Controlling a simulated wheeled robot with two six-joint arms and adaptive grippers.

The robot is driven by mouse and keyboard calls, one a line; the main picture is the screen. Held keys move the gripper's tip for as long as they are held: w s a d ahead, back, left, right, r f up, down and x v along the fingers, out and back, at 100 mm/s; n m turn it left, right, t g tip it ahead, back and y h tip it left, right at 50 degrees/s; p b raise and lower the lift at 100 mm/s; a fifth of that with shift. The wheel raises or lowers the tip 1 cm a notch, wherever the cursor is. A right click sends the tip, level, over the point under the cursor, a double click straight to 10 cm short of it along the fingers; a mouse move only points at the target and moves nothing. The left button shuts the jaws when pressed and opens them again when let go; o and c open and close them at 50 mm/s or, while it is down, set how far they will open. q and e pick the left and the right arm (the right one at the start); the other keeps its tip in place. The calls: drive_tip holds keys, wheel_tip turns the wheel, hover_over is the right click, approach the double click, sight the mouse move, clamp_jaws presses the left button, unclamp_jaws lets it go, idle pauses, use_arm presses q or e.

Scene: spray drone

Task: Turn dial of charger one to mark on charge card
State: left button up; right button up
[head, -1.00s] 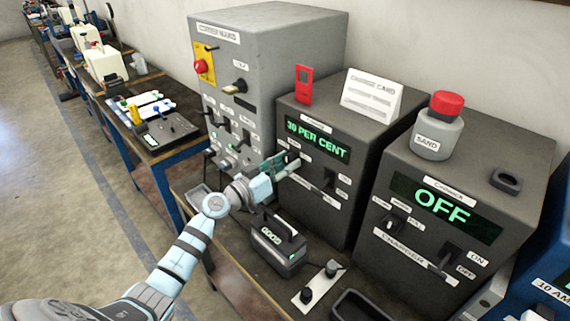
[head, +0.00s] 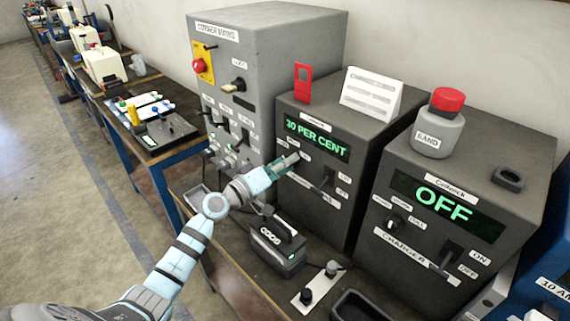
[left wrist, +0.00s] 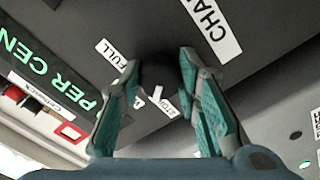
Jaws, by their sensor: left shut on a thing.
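Charger one (head: 330,120) is the dark box in the middle, with a lit green display (head: 317,138) reading a PER CENT value whose first digit is unclear. My left gripper (head: 290,163) is at its front panel, shut on the dial. In the left wrist view the round black dial (left wrist: 159,70) sits between the teal fingertips, with a white pointer on it and labels FULL (left wrist: 111,54) and one partly hidden beside it. In the head view the gripper hides the dial. The white charge card (head: 371,95) stands on charger one; its smaller print is unreadable.
A second charger (head: 460,150) reading OFF stands to the right, with a red-capped SAND bottle (head: 438,123) on top. A grey mains cabinet (head: 270,60) stands to the left. A battery marked GOOD (head: 277,245) sits on the bench below my arm. A red tag (head: 303,83) stands beside the card.

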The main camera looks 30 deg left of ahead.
use_arm(q)
drive_tip(key=shift+n, duration=1.4)
drive_tip(key=o, duration=1.1)
drive_tip(key=shift+o, duration=0.2)
drive_tip(key=shift+s, duration=0.1)
drive_tip(key=v, duration=0.7)
drive_tip(key=shift+s+a, duration=0.15)
drive_tip(key=shift+s, duration=0.05)
drive_tip(key=shift+w, duration=0.1)
